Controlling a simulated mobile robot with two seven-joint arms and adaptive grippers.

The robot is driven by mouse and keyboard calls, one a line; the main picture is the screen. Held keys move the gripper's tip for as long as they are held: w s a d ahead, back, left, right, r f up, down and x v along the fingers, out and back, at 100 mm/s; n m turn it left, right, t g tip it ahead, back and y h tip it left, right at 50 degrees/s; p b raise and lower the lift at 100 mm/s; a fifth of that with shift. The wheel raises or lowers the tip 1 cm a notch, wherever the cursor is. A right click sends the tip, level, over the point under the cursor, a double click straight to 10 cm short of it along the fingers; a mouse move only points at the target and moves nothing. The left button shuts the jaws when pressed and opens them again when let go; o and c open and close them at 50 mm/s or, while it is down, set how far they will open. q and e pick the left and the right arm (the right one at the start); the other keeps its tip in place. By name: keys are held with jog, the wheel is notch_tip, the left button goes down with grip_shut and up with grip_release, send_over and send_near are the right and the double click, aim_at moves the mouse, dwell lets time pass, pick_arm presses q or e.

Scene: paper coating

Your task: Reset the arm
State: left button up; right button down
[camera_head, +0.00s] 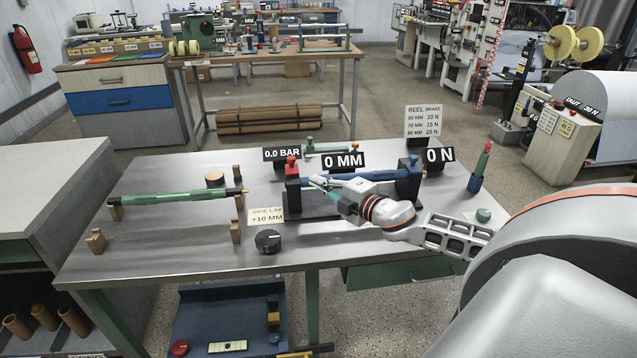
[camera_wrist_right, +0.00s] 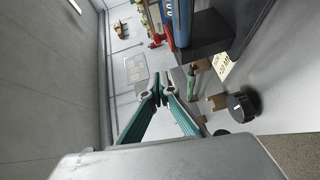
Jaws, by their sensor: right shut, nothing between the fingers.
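My right arm comes in from the right in the head view, and its gripper (camera_head: 326,186) hangs over the small roller stand on the metal table (camera_head: 160,240). In the right wrist view the gripper (camera_wrist_right: 158,88) has its teal fingers drawn together at the tips, with nothing between them. The stand holds a blue roller (camera_head: 380,176) between dark end blocks with a red knob (camera_head: 292,165) at the left. The blue roller also shows in the wrist view (camera_wrist_right: 180,20). I cannot tell whether the gripper touches the stand. My left gripper is not in view.
A green roller (camera_head: 175,196) rests on wooden supports at the left of the table. A black knob (camera_head: 268,241) and a side lay card (camera_head: 266,216) are near the front middle. A red-tipped post (camera_head: 479,168) stands at the right.

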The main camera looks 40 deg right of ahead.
dwell(0.3)
jog(key=s+a+f+m+g+h, duration=0.25)
jog(key=s+a+f+m, duration=0.2)
jog(key=s, duration=0.55)
jog(key=s+a+f+m+g+h, duration=0.2)
jog(key=s+a+f+m+g, duration=0.15)
jog(key=s+f, duration=0.4)
jog(key=s+a+f+m+g+h, duration=0.2)
jog(key=s+a+f+m+g, duration=0.15)
jog(key=s, duration=0.75)
jog(key=a+f+m+t+y, duration=0.2)
jog(key=a+f+y, duration=0.5)
jog(key=a+f, duration=0.6)
jog(key=a+t, duration=0.1)
jog(key=a, duration=0.1)
jog(key=shift+w+a+f+y, duration=0.2)
jog(key=shift+w+a+y, duration=0.15)
